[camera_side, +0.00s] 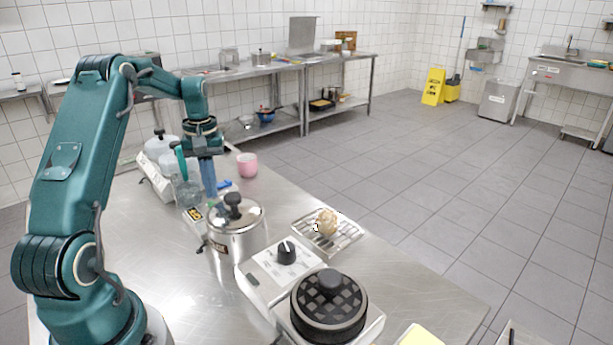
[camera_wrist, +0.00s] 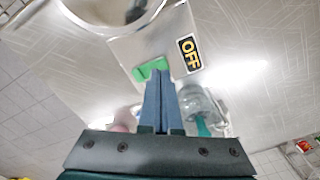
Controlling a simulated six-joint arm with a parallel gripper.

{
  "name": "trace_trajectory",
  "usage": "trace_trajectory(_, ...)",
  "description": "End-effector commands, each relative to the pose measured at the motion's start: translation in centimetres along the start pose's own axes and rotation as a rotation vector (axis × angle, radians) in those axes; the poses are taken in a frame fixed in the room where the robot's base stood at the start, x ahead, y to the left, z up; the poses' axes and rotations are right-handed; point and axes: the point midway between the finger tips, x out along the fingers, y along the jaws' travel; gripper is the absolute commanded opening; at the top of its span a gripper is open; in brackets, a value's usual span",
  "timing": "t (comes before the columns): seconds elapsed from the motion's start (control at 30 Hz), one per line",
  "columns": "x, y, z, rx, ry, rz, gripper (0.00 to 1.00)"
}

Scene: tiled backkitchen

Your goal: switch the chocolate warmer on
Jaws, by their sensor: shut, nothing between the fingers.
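The chocolate warmer appears to be the shiny metal pot with a black-knobbed lid (camera_side: 236,236) in the middle of the steel table. In the wrist view its round metal edge (camera_wrist: 80,12) is at the top, with a pale panel below. A green switch (camera_wrist: 147,70) sits on that panel, beside a black label with yellow OFF lettering (camera_wrist: 189,54). The label also shows in the side view (camera_side: 193,213). My gripper (camera_side: 209,194) points down behind the pot, its blue fingers together and empty. In the wrist view the fingertips (camera_wrist: 157,82) overlap the green switch; contact cannot be told.
A clear jar (camera_side: 187,192) stands close to my fingers, with a pink cup (camera_side: 247,165) behind. A black-knobbed appliance (camera_side: 272,262) with a dark round top and a wire rack (camera_side: 344,236) holding a round item lie to the right. The table's near-left part is clear.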

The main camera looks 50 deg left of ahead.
Motion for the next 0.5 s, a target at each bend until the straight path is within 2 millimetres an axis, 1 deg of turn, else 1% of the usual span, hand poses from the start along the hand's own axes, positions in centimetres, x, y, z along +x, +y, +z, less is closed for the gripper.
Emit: trace_trajectory(0.5, 0.42, 0.00, 0.01, 0.000, -0.001, 0.000, 0.00)
